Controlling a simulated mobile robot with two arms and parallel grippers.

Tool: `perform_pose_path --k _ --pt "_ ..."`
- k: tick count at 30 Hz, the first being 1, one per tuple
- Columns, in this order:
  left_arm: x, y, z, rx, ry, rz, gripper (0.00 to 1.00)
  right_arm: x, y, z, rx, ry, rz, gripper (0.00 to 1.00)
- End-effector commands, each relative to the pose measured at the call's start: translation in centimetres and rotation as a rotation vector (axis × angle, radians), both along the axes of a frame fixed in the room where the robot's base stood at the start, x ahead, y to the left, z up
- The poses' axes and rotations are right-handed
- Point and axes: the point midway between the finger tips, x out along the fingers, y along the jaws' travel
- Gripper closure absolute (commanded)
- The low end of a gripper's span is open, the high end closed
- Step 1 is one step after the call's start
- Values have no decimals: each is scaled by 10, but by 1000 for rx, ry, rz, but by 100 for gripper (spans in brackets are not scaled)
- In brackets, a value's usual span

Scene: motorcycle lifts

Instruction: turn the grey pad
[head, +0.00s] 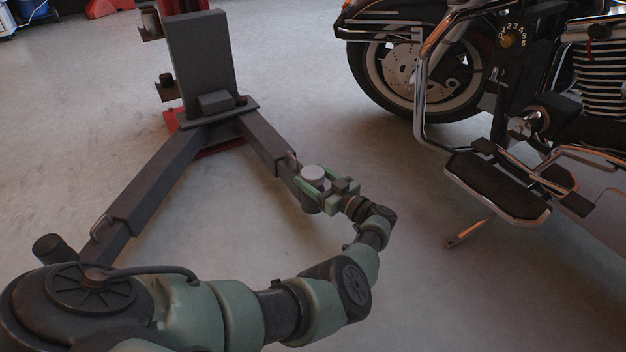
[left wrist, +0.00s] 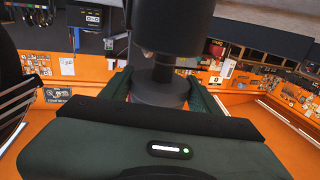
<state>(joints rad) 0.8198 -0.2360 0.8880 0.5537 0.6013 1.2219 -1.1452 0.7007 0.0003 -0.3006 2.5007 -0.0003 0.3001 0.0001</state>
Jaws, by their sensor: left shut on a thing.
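The grey pad (head: 313,172) is a small round disc at the free end of the right-hand arm of the two-armed lift (head: 262,142) in the head view. My left gripper (head: 316,180) is shut on the pad, with a green finger on either side of it. In the left wrist view the pad (left wrist: 160,93) shows as a dark disc between the green fingers. A dark stem and a thick dark cylinder show above it there. My right gripper is not in view.
A motorcycle (head: 500,110) with a black footboard (head: 497,187) and chrome bars stands close to the right of my gripper. The lift's dark column plate (head: 200,62) stands behind. The grey floor is clear between the lift arms. Orange walls (left wrist: 255,100) show in the left wrist view.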

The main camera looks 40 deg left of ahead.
Motion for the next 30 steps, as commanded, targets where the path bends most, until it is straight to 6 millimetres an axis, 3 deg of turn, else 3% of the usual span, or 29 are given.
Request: perform_pose_path --k 1,8,9,11,22,30 --pt "-4 0 -11 -18 11 2 79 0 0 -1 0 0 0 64" --pt "-4 1 -11 -18 10 2 79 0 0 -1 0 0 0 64" --pt "-4 1 -11 -18 10 3 31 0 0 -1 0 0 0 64" --pt "-4 1 -10 -17 9 3 17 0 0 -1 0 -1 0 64" --pt "-2 -4 -3 -10 4 1 17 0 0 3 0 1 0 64" --pt "-9 -46 -3 -11 6 0 17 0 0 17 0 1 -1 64"
